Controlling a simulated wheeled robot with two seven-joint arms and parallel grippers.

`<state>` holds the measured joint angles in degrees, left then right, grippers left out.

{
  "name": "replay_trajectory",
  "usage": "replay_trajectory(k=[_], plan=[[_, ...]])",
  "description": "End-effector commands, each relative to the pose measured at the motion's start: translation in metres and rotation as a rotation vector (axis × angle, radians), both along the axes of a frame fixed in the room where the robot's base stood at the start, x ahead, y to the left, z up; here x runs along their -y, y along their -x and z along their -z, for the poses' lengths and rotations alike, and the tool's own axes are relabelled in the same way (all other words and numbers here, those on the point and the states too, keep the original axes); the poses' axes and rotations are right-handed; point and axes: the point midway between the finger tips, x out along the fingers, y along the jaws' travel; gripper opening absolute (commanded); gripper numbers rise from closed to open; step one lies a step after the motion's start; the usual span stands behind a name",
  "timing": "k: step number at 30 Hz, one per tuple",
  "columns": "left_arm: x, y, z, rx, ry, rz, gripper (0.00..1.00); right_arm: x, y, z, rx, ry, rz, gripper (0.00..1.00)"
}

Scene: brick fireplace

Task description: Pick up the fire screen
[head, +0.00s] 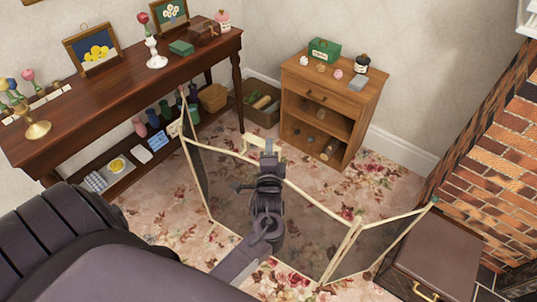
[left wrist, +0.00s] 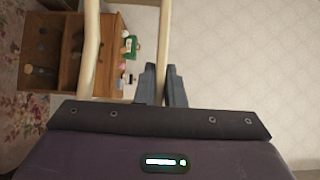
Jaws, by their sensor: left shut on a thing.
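The fire screen (head: 232,190) is a folding screen with cream frames and dark see-through mesh panels. It stands upright on the flowered carpet in the head view, its side panels angled. My left gripper (head: 268,152) is at the top middle of the central panel, by a small cream handle. In the left wrist view, the left gripper (left wrist: 163,88) has a cream bar of the fire screen (left wrist: 164,45) between its fingers and is shut on it. A second cream bar runs beside it. My arm hides part of the central panel. My right gripper is not in view.
A dark wood console table (head: 110,88) stands at the left with several ornaments. A wooden cabinet (head: 352,105) stands behind the screen. A brown leather-look box (head: 440,250) and the brick fireplace (head: 490,150) are at the right, close to the right panel. Carpet (head: 375,182) is clear behind the screen.

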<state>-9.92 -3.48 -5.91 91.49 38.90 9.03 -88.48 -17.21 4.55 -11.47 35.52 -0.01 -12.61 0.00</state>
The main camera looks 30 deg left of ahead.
Motion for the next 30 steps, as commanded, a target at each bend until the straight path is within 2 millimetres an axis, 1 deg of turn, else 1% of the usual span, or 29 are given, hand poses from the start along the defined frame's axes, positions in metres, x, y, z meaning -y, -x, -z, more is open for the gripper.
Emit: replay_trajectory(k=[1, 9, 15, 21, 25, 30], plan=[[0.0, -0.002, -0.021, 0.021, -0.005, 0.001, 0.0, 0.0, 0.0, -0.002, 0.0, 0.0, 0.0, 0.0], [0.0, -0.001, -0.087, 0.021, -0.003, 0.002, 0.0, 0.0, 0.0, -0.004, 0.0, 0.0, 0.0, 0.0], [0.0, -0.002, -0.128, 0.02, -0.004, 0.001, 0.0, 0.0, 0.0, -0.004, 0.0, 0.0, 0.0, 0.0], [0.001, -0.001, -0.155, 0.018, -0.003, 0.002, 0.0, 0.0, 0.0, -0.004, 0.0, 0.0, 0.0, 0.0], [0.0, -0.001, -0.163, 0.017, -0.003, 0.002, 0.0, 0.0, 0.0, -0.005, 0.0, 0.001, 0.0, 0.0], [0.0, -0.001, -0.168, 0.015, -0.004, 0.002, 0.0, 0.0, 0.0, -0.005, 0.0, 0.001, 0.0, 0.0]])
